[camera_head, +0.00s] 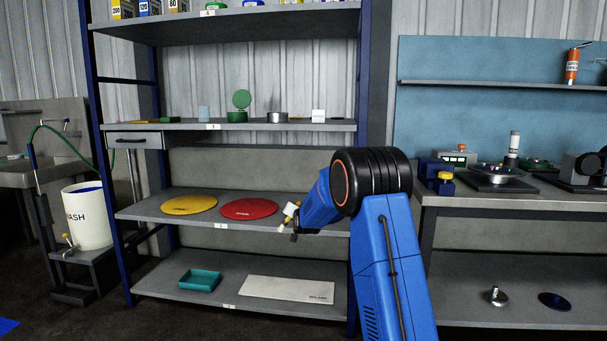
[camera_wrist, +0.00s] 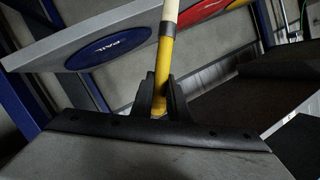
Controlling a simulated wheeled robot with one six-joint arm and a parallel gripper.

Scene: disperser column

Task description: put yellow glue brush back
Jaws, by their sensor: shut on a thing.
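The yellow glue brush (camera_wrist: 164,65) is in my gripper (camera_wrist: 160,98). In the wrist view, its yellow handle runs up from between the dark fingers to a dark band and a cream end at the top edge. The fingers are shut on the handle; its lower end is partly hidden. In the head view, the brush (camera_head: 290,211) shows small and tilted at the end of my blue arm, in front of the middle shelf. A yellow disc (camera_head: 189,204) and a red disc (camera_head: 248,209) lie on that shelf. A blue disc (camera_wrist: 108,46) shows in the wrist view.
A teal tray (camera_head: 199,280) and a pale board (camera_head: 287,290) lie on the bottom shelf. A white wash bucket (camera_head: 88,216) stands at the left. A workbench (camera_head: 520,203) with equipment is at the right. My arm hides the middle shelf's right end.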

